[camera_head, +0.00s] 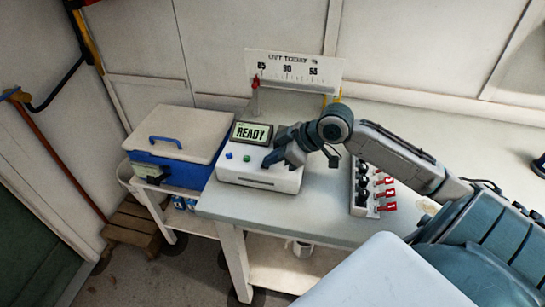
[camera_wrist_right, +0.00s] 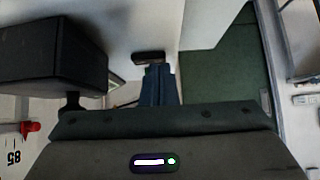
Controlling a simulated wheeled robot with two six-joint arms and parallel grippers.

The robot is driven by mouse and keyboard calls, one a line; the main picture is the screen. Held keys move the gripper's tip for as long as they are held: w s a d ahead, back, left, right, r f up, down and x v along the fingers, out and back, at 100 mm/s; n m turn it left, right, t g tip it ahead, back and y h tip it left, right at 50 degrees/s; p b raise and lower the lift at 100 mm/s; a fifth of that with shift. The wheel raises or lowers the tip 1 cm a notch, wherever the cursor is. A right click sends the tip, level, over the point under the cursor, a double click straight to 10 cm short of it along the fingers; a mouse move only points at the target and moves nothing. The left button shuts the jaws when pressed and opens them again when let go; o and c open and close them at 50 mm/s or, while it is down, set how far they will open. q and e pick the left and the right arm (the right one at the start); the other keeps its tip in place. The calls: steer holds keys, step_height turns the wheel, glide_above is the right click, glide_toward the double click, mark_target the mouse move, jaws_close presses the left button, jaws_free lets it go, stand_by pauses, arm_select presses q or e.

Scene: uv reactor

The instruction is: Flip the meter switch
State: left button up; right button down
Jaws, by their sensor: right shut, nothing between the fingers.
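The meter (camera_head: 258,183) is a white box on the bench with a tilted screen (camera_head: 252,133) that reads READY. A green button and a blue button (camera_head: 247,158) sit on its top face at the left. My right gripper (camera_head: 267,163) is shut and empty over the right part of that face. In the right wrist view my shut fingers (camera_wrist_right: 158,80) point at a small dark switch (camera_wrist_right: 148,57) on the white surface. The fingertips are very close to it; whether they touch I cannot tell. In the head view my gripper hides this switch. My left gripper is not in view.
A blue cooler with a white lid (camera_head: 180,130) stands left of the meter. A panel with red switches (camera_head: 372,190) lies to the right, beneath my right arm. A scale board (camera_head: 293,68) stands behind. The bench front (camera_head: 305,215) is clear.

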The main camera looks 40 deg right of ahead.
steer(key=shift+s+f, duration=0.1)
steer(key=shift+f, duration=0.15)
steer(key=shift+r, duration=0.1)
steer(key=shift+w+d+r, duration=0.15)
steer(key=shift+w+d, duration=0.15)
steer(key=shift+w+d+p, duration=0.3)
steer(key=shift+p, duration=0.05)
steer(key=shift+r, duration=0.1)
